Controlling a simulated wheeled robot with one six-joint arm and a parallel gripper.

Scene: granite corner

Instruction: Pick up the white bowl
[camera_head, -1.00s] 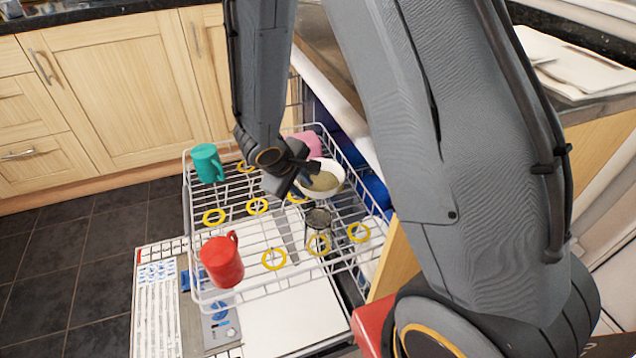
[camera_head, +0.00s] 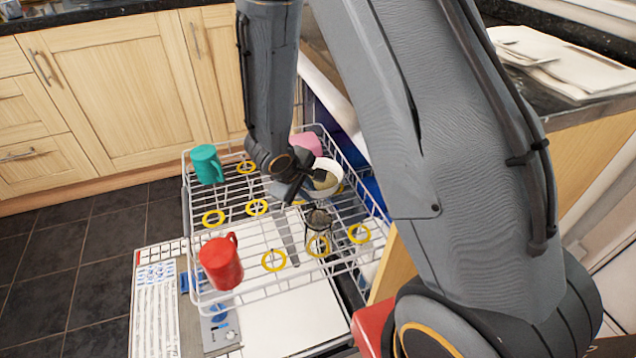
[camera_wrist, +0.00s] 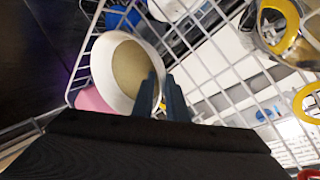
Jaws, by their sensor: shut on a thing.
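The white bowl (camera_head: 331,168) is in the upper dishwasher rack (camera_head: 190,255), near its back right, with a dull yellowish inside. My gripper (camera_head: 308,182) is at the bowl's left side. In the wrist view my gripper (camera_wrist: 160,98) is shut on the near rim of the bowl (camera_wrist: 104,72), one finger inside and one outside. The bowl's opening is tilted toward the wrist camera. I cannot tell whether its underside touches the rack.
A pink item (camera_head: 306,145) is close behind the bowl. A teal mug (camera_head: 207,164) is at the rack's back left and a red mug (camera_head: 221,262) at its front. A dark glass (camera_head: 318,222) stands below the bowl. Several yellow rings lie around the rack.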

